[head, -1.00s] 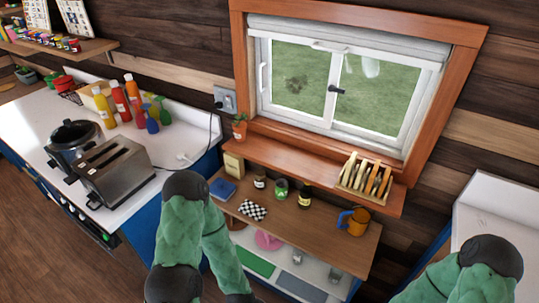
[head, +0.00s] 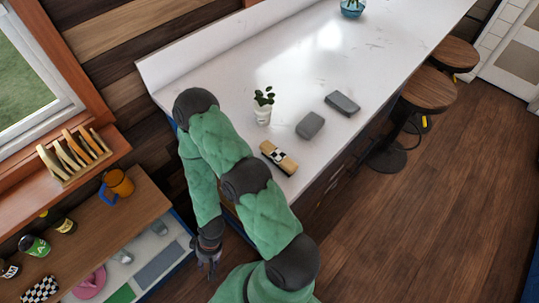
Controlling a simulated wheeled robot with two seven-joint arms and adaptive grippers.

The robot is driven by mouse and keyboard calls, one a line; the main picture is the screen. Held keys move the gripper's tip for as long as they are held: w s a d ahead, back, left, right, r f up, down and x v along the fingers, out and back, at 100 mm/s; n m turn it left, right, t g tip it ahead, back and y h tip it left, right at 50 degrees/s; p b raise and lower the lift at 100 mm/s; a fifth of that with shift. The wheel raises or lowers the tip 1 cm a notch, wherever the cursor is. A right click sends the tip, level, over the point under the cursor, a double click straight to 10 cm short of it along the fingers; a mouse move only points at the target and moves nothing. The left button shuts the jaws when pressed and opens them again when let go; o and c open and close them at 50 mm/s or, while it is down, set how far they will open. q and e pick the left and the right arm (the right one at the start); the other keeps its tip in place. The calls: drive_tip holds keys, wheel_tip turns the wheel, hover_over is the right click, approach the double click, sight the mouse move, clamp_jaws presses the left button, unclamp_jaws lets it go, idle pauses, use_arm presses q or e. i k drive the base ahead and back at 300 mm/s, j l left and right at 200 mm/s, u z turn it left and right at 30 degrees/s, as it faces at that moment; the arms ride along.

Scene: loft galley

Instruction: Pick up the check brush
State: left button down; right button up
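A block-like brush with a tan body and a black-and-white check band (head: 278,157) lies on the white counter, near its front edge. My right gripper (head: 207,267) hangs low beside the shelf unit, left of and below the counter, well apart from the brush. Its small fingers point down and look spread, with nothing between them. My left gripper is out of view. A second check-patterned flat item (head: 40,290) lies on the wooden shelf at the lower left.
On the white counter (head: 230,75), a potted plant (head: 263,110) and two grey blocks (head: 310,125), (head: 342,103) stand near the brush. Stools (head: 430,90) stand along its right side. An orange mug (head: 118,183) is on the shelf. The floor at right is clear.

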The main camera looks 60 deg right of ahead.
sight(284, 163)
drive_tip(key=j+z, duration=0.15)
drive_tip(key=z, duration=0.25)
drive_tip(key=k+j+z, duration=0.1)
drive_tip(key=z, duration=0.3)
drive_tip(key=j+z, duration=0.15)
drive_tip(key=z, duration=0.2)
drive_tip(key=i+l+z, duration=0.1)
drive_tip(key=z, duration=0.35)
drive_tip(key=i+l+z, duration=0.1)
drive_tip(key=z, duration=0.4)
drive_tip(key=k+z, duration=0.15)
drive_tip(key=z, duration=0.2)
drive_tip(key=k+z, duration=0.15)
drive_tip(key=z, duration=0.2)
